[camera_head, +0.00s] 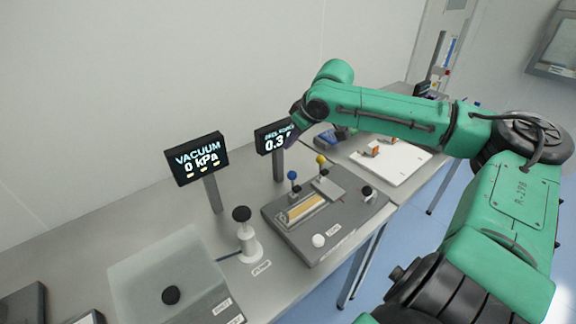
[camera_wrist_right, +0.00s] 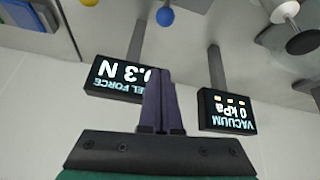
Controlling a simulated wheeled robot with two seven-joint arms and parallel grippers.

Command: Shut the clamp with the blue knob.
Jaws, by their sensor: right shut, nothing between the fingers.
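The blue knob (camera_head: 292,175) sits on top of a short dark stem, which looks upright, at the left back of a grey fixture plate (camera_head: 345,230). The blue knob also shows at the top of the right wrist view (camera_wrist_right: 165,17). A yellow knob (camera_head: 321,159) stands just right of it. My right gripper (camera_head: 293,140) is up beside the force display, above and apart from the blue knob. Its purple fingers (camera_wrist_right: 160,72) are together and empty in the wrist view. My left gripper is not in view.
The force display (camera_head: 275,136) is close behind my right gripper and partly hidden by it. The vacuum display (camera_head: 196,158) stands to the left. A black-topped white post (camera_head: 247,236) is beside the plate, with a translucent box (camera_head: 170,265) front left.

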